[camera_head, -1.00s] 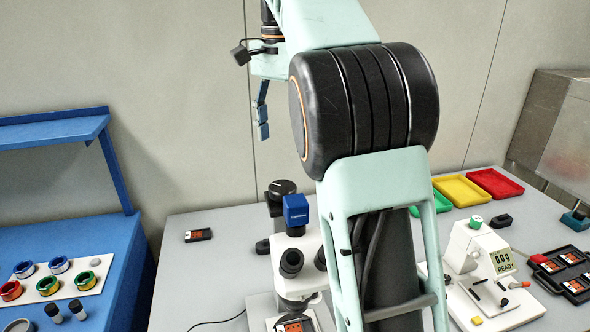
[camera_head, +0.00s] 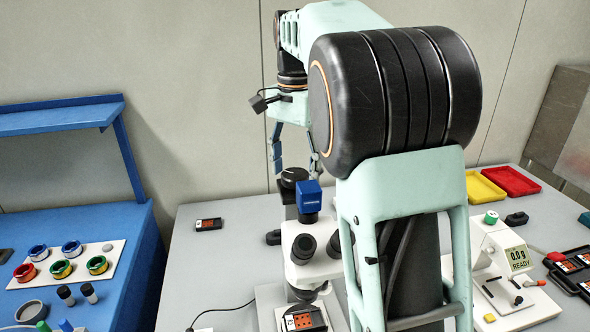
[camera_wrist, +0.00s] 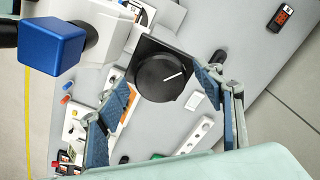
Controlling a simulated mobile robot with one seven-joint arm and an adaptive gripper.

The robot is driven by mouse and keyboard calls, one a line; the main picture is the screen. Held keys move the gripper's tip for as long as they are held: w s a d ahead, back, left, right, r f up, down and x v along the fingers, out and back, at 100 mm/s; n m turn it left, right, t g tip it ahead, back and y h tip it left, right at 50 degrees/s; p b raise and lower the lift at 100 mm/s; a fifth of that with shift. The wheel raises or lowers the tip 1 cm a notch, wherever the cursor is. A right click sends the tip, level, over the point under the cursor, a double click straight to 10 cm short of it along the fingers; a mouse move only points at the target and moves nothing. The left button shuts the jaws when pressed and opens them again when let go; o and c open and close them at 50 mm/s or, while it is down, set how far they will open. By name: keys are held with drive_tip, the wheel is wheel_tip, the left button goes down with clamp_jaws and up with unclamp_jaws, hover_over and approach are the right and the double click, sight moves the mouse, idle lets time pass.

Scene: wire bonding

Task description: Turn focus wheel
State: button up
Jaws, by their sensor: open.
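The focus wheel (camera_head: 292,174) is a black round knob on top of the microscope's column, behind the microscope's blue camera block (camera_head: 308,195). In the wrist view the wheel (camera_wrist: 160,77) faces me, with a white line on its top pointing right. My gripper (camera_head: 296,165) is open, its blue-padded fingers pointing down at the wheel. In the wrist view my gripper (camera_wrist: 165,85) has one finger on each side of the wheel, apart from it as far as I can see. Its height over the wheel is hard to judge. The white microscope (camera_head: 303,262) stands on the grey table.
The blue camera block (camera_wrist: 53,47) is close to the wheel at the left of the wrist view. A small black device (camera_head: 208,224) lies on the table at left. A white scale (camera_head: 490,262) and yellow tray (camera_head: 484,190) stand at right.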

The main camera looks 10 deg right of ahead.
drive_tip(key=c, duration=1.1)
drive_tip(key=shift+r+m+p, duration=0.1)
drive_tip(key=shift+m+p, duration=0.3)
drive_tip(key=shift+r+m+p, duration=0.1)
drive_tip(key=shift+m+p, duration=0.65)
drive_tip(key=shift+m, duration=0.25)
drive_tip(key=shift+m+p, duration=0.95)
drive_tip(key=shift+m, duration=0.75)
drive_tip(key=shift+f, duration=0.2)
